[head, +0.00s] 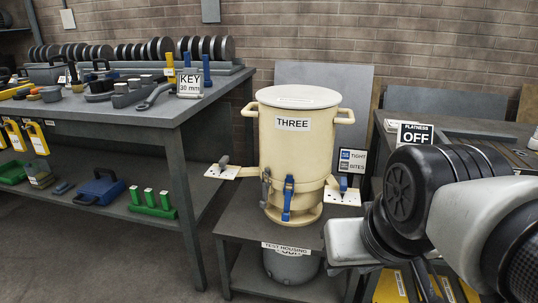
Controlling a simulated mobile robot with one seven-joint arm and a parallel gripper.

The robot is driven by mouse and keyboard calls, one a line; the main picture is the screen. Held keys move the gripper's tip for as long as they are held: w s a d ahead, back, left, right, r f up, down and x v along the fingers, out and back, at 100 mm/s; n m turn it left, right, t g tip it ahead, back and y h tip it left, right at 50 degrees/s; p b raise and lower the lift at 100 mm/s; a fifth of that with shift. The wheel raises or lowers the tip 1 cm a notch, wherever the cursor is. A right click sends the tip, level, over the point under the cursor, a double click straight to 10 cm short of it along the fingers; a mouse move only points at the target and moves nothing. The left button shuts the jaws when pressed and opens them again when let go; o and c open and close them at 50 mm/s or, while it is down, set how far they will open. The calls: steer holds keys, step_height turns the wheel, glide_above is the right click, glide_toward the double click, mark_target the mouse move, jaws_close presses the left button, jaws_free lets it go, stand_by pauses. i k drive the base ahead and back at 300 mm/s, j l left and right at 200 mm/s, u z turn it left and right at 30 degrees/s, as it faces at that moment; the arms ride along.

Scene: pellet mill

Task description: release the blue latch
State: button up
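The blue latch (288,200) stands upright on the front of a cream drum-like housing (270,145) labelled THREE. A similar grey latch (265,187) is to its left. The blue latch lies along the housing wall across its lower seam; I cannot tell whether it is hooked. My arm comes in from the right, with a black joint and a grey block near the housing's right bracket (331,195). The block is apart from the blue latch in the picture. No gripper fingers can be made out.
The housing stands on a low dark stand (238,229), with a grey test housing (290,267) beneath. Side brackets carry a grey handle (223,161) and a blue handle (343,185). A tool bench (100,112) is left; another bench stands right. Open floor lies front left.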

mark_target(285, 216)
steer(key=i+l+u, duration=0.1)
steer(key=i+l, duration=0.6)
steer(key=l, duration=0.25)
steer(key=j+u, duration=0.05)
